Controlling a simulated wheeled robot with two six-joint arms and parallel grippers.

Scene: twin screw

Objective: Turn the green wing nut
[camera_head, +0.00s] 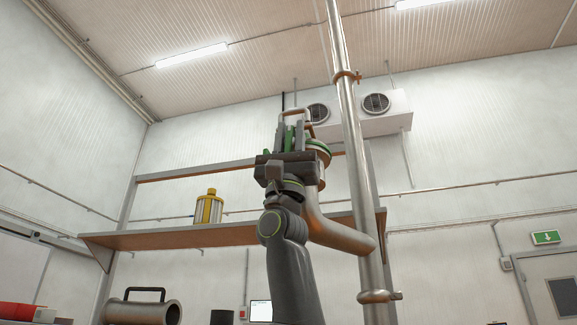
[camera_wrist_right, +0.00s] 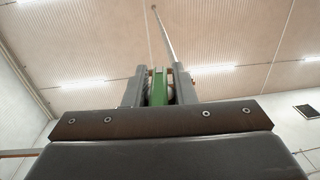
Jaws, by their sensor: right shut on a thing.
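The green wing nut (camera_head: 289,138) is at the pipe fitting in the middle of the head view, partly hidden by my gripper. In the right wrist view a green part of it (camera_wrist_right: 158,87) stands between the two fingers. My right gripper (camera_head: 288,140) points up and is shut on the wing nut; its fingers (camera_wrist_right: 160,88) flank the green part. A fitting with a green ring (camera_head: 318,147) shows just right of the gripper, on the bent pipe branch. My left gripper is not in view.
A tall metal pipe (camera_head: 352,130) stands right of my gripper, with a bent branch (camera_head: 340,236) below. A shelf (camera_head: 160,238) behind holds a yellow-topped canister (camera_head: 208,207). A cylinder with a black handle (camera_head: 142,311) sits lower left.

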